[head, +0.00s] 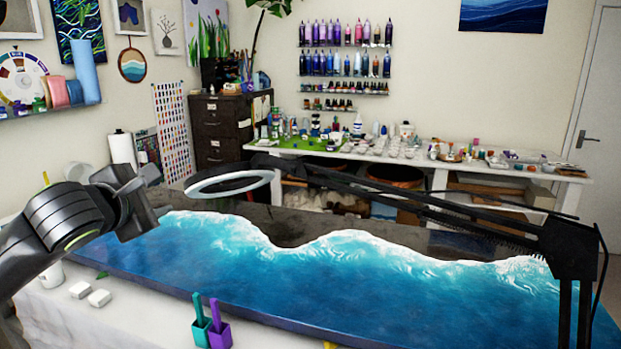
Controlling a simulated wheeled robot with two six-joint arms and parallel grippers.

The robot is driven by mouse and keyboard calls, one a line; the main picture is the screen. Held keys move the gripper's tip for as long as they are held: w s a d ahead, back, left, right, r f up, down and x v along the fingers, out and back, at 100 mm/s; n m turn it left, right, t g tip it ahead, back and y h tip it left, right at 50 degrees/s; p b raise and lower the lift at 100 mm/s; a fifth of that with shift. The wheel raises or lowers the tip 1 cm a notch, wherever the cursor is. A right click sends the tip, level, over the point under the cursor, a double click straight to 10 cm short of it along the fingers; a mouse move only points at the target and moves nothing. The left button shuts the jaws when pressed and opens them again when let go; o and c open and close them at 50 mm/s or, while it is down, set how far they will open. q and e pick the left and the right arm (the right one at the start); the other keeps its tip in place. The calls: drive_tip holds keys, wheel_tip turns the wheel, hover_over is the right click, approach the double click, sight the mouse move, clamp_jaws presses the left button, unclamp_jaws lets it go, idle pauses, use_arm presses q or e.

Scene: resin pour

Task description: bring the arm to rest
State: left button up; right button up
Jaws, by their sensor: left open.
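My left arm comes in from the left edge, and its dark gripper (137,186) is over the left end of the resin panel. The gripper is open, and I see nothing between its fingers. The panel (330,275) is long, with blue resin, white wave lines and a dark bare strip along the back. I cannot tell the exact gap between gripper and panel. My right gripper is not in view.
A ring lamp (228,181) on a black boom arm (400,192) hangs over the panel. White blocks (98,298) lie at the left. A crowded bench (420,158) stands behind.

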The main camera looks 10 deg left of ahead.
use_arm(q)
drive_tip(key=s+d+f+m+g, duration=0.15)
drive_tip(key=f+m, duration=0.25)
drive_tip(key=f, duration=0.5)
drive_tip(key=s+d+f+m+g, duration=0.1)
drive_tip(key=s+f+m+g, duration=0.2)
drive_tip(key=f, duration=0.6)
drive_tip(key=s+d+f+m, duration=0.1)
drive_tip(key=s+f+m, duration=0.3)
drive_tip(key=f, duration=0.5)
drive_tip(key=s+d+f+m+g, duration=0.3)
drive_tip(key=s+f+m, duration=0.4)
drive_tip(key=s+f, duration=0.3)
drive_tip(key=s+d+f+m+g, duration=0.35)
drive_tip(key=s+f+m, duration=0.4)
drive_tip(key=s, duration=0.45)
wheel_tip(320, 180, down, 24)
drive_tip(key=a+r+g+h, duration=0.1)
drive_tip(key=a, duration=0.1)
drive_tip(key=s+d+f+g, duration=0.1)
drive_tip(key=s+f, duration=1.3)
drive_tip(key=f, duration=0.2)
drive_tip(key=shift+s+d+f+h, duration=0.3)
drive_tip(key=shift+s+d+f, duration=0.05)
drive_tip(key=shift+d, duration=0.05)
